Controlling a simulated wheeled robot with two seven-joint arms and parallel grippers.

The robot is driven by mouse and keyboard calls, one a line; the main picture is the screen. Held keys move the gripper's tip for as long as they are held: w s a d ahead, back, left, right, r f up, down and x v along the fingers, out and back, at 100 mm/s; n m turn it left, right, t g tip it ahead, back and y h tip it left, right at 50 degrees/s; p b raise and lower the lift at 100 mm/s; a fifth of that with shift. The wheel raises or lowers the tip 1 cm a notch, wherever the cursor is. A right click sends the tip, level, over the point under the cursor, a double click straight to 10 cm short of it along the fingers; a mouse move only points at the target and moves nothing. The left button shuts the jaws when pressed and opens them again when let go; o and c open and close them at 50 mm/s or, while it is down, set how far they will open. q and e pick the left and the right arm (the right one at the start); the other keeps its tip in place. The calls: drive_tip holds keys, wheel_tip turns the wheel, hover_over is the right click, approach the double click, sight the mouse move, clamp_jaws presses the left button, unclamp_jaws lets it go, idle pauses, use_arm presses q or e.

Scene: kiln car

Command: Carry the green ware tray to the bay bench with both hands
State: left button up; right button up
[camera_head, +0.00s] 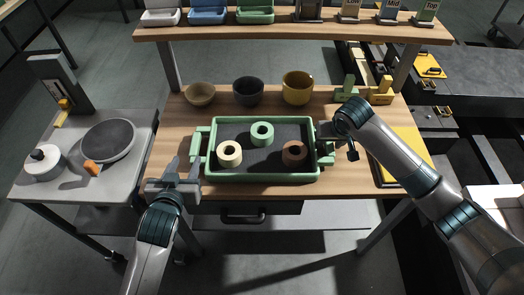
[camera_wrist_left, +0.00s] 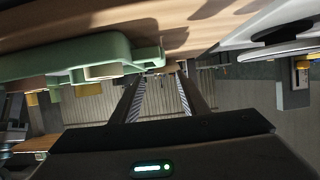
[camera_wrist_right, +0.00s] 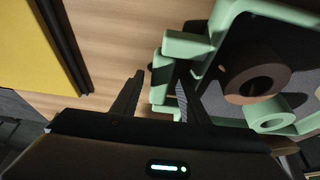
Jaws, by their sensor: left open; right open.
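The green ware tray (camera_head: 262,178) lies flat on the wooden bench. It has a dark floor and holds a cream ring (camera_head: 229,153), a green ring (camera_head: 262,134) and a brown ring (camera_head: 294,154). My left gripper (camera_head: 182,165) is open beside the tray's left handle (camera_head: 198,145); in the left wrist view the tray (camera_wrist_left: 80,58) shows above its open fingers (camera_wrist_left: 160,90). My right gripper (camera_head: 335,143) is at the tray's right handle, partly covering it. In the right wrist view its open fingers (camera_wrist_right: 158,90) are close around the green handle (camera_wrist_right: 172,75); contact cannot be told.
A shelf (camera_head: 290,30) with bins crosses above. A grey side table (camera_head: 70,185) with a wheel (camera_head: 108,140) stands left.

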drive_tip(key=shift+r, duration=0.1)
drive_tip(key=v, duration=1.1)
drive_tip(key=shift+s+r, duration=0.25)
drive_tip(key=shift+r, duration=0.1)
drive_tip(key=shift+f, duration=0.1)
